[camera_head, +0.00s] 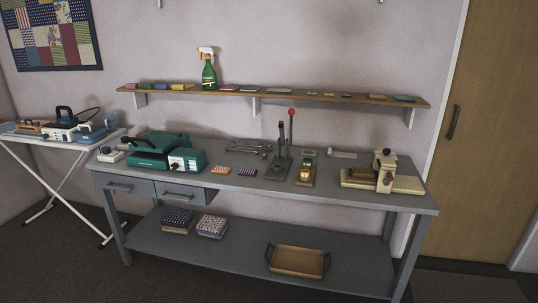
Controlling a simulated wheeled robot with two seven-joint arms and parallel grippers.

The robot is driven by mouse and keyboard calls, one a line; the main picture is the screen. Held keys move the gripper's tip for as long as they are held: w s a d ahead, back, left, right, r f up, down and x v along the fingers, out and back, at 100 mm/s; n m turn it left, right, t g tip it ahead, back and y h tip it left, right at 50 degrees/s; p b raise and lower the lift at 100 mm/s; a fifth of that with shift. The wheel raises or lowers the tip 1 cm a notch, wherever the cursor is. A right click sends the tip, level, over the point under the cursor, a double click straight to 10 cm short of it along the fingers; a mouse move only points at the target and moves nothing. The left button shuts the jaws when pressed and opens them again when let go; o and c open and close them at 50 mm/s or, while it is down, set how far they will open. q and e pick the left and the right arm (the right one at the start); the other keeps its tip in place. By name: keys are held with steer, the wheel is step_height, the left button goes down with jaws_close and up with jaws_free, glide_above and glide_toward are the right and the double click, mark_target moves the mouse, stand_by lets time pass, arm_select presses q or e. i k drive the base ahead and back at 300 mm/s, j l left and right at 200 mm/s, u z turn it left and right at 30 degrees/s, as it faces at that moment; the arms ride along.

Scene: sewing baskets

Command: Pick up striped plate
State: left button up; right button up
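A small flat orange-and-white item (221,170), which looks striped, lies on the grey workbench (330,205) right of the green machine. A similar dark patterned flat piece (247,172) lies just to its right, apart from it. Both are too small to make out their patterns well. Neither of my grippers is in view.
A green machine (160,152) stands left on the bench, a lever press (282,160) in the middle, and a beige machine (383,176) at right. The lower shelf holds patterned boxes (212,227) and a brown tray (297,262). The bench front centre is clear.

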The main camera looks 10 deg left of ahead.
mark_target(243, 171)
steer(key=i, duration=2.2)
